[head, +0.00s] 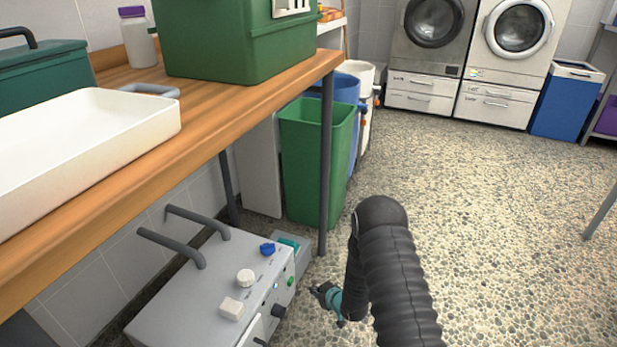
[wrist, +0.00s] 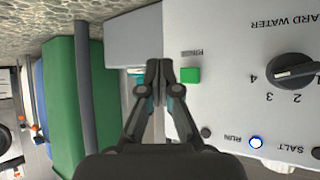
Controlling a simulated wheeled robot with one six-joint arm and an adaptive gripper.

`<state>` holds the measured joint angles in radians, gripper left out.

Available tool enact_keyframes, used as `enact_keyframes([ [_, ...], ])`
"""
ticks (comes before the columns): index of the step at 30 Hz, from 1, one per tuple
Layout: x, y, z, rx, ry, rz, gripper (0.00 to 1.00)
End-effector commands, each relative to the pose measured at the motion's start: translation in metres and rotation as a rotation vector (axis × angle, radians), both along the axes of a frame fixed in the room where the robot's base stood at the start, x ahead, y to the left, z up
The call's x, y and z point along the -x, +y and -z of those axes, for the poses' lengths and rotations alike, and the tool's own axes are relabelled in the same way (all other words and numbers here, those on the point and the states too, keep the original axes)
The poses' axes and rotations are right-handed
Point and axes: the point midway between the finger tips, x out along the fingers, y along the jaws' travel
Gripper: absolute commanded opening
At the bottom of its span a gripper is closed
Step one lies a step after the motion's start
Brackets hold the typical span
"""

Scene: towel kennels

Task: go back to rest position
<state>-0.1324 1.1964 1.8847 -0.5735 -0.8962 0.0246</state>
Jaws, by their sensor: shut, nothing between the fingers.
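My gripper (head: 328,296) is low over the floor, just to the right of the grey machine's control panel in the head view. In the wrist view my gripper (wrist: 158,85) is shut and empty, its fingertips together in front of the panel. The grey machine (head: 184,287) has two dark handles, a blue knob (head: 267,249) and white knobs on top. Its panel (wrist: 235,70) carries a black dial (wrist: 291,72), a green button (wrist: 190,75) and a lit blue-white RUN lamp (wrist: 256,142). Whether the fingertips touch the panel I cannot tell.
A wooden bench (head: 215,112) stands above the machine, with a white tray (head: 85,140) and a green crate (head: 238,40) on it. Its metal leg (head: 326,165) and a green bin (head: 310,160) stand close behind my gripper. The pebbled floor (head: 490,210) to the right is clear.

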Motion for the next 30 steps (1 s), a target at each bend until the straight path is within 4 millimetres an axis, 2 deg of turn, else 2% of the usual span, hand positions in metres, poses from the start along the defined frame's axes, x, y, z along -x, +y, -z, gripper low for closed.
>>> enact_keyframes([
  [2, 0.002, -0.002, 0.004, 0.013, 0.014, 0.000, 0.00],
  [6, 0.014, -0.015, 0.024, 0.091, 0.108, 0.019, 0.00],
  [11, 0.056, -0.045, 0.059, 0.220, 0.303, 0.070, 0.00],
  [13, 0.072, -0.058, 0.062, 0.271, 0.379, 0.093, 0.00],
  [15, 0.084, -0.070, 0.057, 0.318, 0.444, 0.118, 0.00],
  [17, 0.093, -0.080, 0.047, 0.355, 0.495, 0.141, 0.00],
  [20, 0.105, -0.096, 0.021, 0.410, 0.573, 0.187, 0.00],
  [23, 0.116, -0.111, -0.011, 0.452, 0.638, 0.232, 0.00],
  [30, 0.144, -0.137, -0.104, 0.509, 0.761, 0.337, 0.00],
])
